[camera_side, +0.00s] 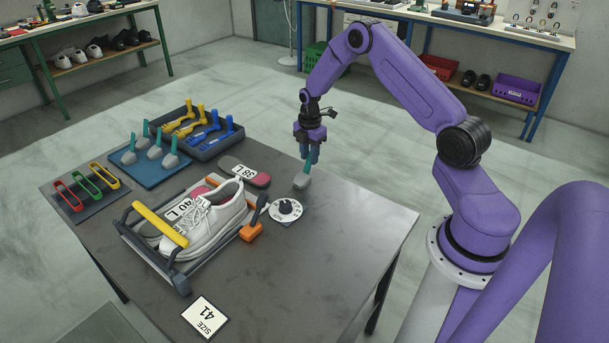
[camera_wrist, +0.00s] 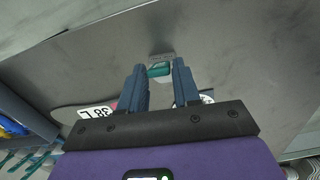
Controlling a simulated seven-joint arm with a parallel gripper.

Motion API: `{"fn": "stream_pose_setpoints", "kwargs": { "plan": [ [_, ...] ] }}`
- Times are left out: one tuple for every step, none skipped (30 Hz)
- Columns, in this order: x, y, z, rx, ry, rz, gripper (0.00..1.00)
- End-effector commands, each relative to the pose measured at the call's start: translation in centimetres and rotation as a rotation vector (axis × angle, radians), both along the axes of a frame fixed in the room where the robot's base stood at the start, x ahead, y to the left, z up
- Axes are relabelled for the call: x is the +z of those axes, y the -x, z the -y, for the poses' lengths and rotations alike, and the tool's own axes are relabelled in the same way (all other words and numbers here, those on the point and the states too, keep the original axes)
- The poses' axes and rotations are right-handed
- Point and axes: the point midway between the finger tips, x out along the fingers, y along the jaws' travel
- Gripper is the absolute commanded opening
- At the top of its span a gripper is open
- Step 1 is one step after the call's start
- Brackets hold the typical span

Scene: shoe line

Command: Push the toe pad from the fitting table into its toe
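A toe pad (camera_side: 302,181), grey with a teal handle, is on or just above the bare table right of the shoe; I cannot tell if it touches. It also shows in the wrist view (camera_wrist: 160,71), handle towards me. My gripper (camera_side: 311,158) is above it, pointing down, its fingertips (camera_wrist: 159,68) either side of the handle's top. Whether they press on it is not clear. The white lace-up shoe (camera_side: 212,226), labelled 40 L, lies in a dark cradle (camera_side: 150,252) under a yellow bar (camera_side: 160,224). Its inside is hidden.
Similar teal-handled pads (camera_side: 155,151) stand on a blue tray (camera_side: 150,173). A bin of yellow and blue tools (camera_side: 205,128), a 38 L sole (camera_side: 245,172), a round dial (camera_side: 286,210), an orange clamp (camera_side: 251,231) and a size 41 card (camera_side: 205,318) are around. The table's right front is clear.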

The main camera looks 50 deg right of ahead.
Motion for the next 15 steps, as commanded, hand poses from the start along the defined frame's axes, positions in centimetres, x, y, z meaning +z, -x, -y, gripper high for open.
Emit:
{"fn": "stream_pose_setpoints", "kwargs": {
  "plan": [
    [0.0, 0.0, 0.0, 0.000, 0.000, 0.000, 0.14],
    [0.0, 0.0, 0.0, 0.000, 0.000, 0.000, 0.10],
    [0.0, 0.0, 0.0, 0.000, 0.000, 0.000, 0.10],
    [0.0, 0.0, 0.0, 0.000, 0.000, 0.000, 0.10],
    [0.0, 0.0, 0.0, 0.000, 0.000, 0.000, 0.10],
    [0.1, 0.0, 0.0, 0.000, 0.000, 0.000, 0.10],
    [0.1, 0.0, 0.0, 0.000, 0.000, 0.000, 0.10],
    [0.2, 0.0, 0.0, 0.000, 0.000, 0.000, 0.10],
    [0.4, 0.0, 0.0, 0.000, 0.000, 0.001, 0.10],
    [0.6, 0.0, 0.0, 0.000, 0.000, 0.000, 0.10],
    [0.8, 0.0, 0.0, 0.000, 0.000, 0.000, 0.10],
    [1.1, 0.0, 0.0, 0.000, 0.000, 0.001, 0.10],
    [1.3, -0.1, 0.0, 0.000, 0.000, 0.001, 0.10],
    [1.5, -0.1, 0.0, 0.000, 0.000, 0.002, 0.10],
    [1.8, -0.1, 0.0, 0.000, 0.000, 0.002, 0.10]
  ]
}}
